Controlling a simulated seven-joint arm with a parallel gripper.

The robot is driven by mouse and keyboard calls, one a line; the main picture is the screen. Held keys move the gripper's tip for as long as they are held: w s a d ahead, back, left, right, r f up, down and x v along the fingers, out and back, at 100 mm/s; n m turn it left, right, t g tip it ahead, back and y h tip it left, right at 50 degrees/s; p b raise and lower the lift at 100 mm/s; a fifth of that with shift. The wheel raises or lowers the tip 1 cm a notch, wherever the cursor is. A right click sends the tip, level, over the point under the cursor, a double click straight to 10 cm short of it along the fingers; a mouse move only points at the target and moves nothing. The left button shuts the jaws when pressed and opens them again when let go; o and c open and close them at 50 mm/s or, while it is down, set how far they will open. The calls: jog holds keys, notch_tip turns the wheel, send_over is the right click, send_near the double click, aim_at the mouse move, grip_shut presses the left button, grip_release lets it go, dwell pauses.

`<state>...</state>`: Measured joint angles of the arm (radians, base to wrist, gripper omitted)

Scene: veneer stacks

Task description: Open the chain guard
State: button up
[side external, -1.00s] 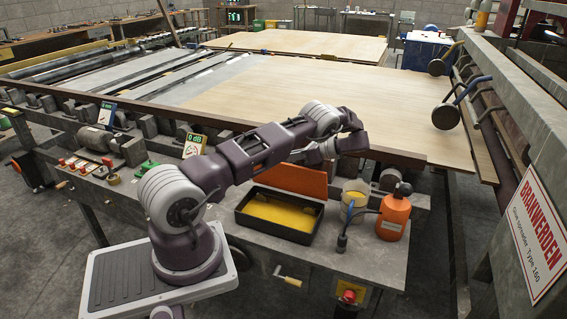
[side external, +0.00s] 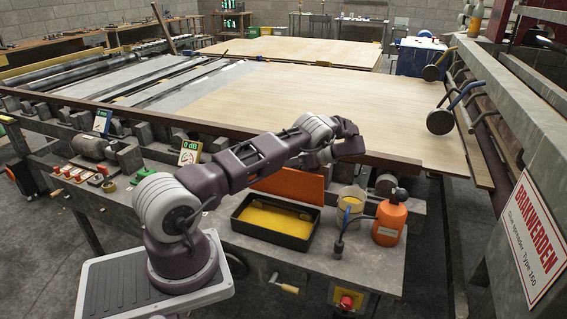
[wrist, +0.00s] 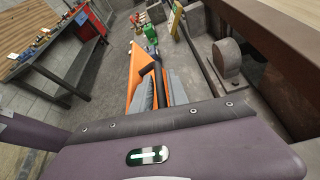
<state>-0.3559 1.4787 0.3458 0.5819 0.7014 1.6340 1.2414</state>
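An orange panel (side external: 290,185) stands upright behind a black tray on the bench. I take it for the chain guard, but I cannot be sure. Its orange surface also shows in the wrist view (wrist: 138,72). The black tray (side external: 243,237) has a yellow inside. My gripper (side external: 312,160) hangs above and behind the panel, pointing left; from the side I see a gap below it. In the wrist view my purple hand fills the bottom, with grey pieces beyond its edge over the orange. I cannot tell whether these are my fingertips, or how far apart they are.
An orange bottle (side external: 389,222), a yellow-filled cup (side external: 351,200) and a small dark tool (side external: 339,240) stand right of the tray. Broad veneer sheets (side external: 330,105) lie behind.

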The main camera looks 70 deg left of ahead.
jog(key=v, duration=0.3)
jog(key=shift+w+d+r, duration=0.15)
jog(key=shift+w+d, duration=0.05)
jog(key=shift+w, duration=0.1)
jog(key=shift+w+d+r, duration=0.45)
jog(key=shift+r, duration=0.25)
notch_tip(320, 180, up, 6)
jog(key=shift+s+r, duration=0.1)
jog(key=shift+c, duration=0.4)
